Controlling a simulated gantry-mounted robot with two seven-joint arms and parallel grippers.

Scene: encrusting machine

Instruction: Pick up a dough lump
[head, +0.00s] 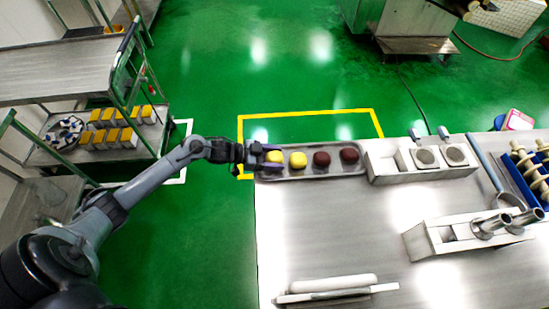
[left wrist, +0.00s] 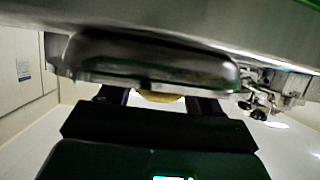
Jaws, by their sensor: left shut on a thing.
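A metal tray (head: 310,175) sits at the table's far left corner with a row of dough lumps. My left gripper (head: 268,158) reaches in from the left over the tray's left end. It is shut on the leftmost yellow dough lump (head: 275,157), partly hidden by the fingers. In the left wrist view this yellow lump (left wrist: 160,98) shows as a sliver between the two fingers, with the tray (left wrist: 150,65) beyond. Another yellow lump (head: 298,160) and two dark red lumps, one (head: 321,159) in the middle and one (head: 349,155) at the right, rest in the tray. My right gripper is out of view.
A white block holder (head: 420,160) stands right of the tray. A metal fixture with two tubes (head: 470,232) and a rolling pin (head: 332,284) lie nearer. The table's middle is clear. A shelf cart (head: 90,150) stands at the left.

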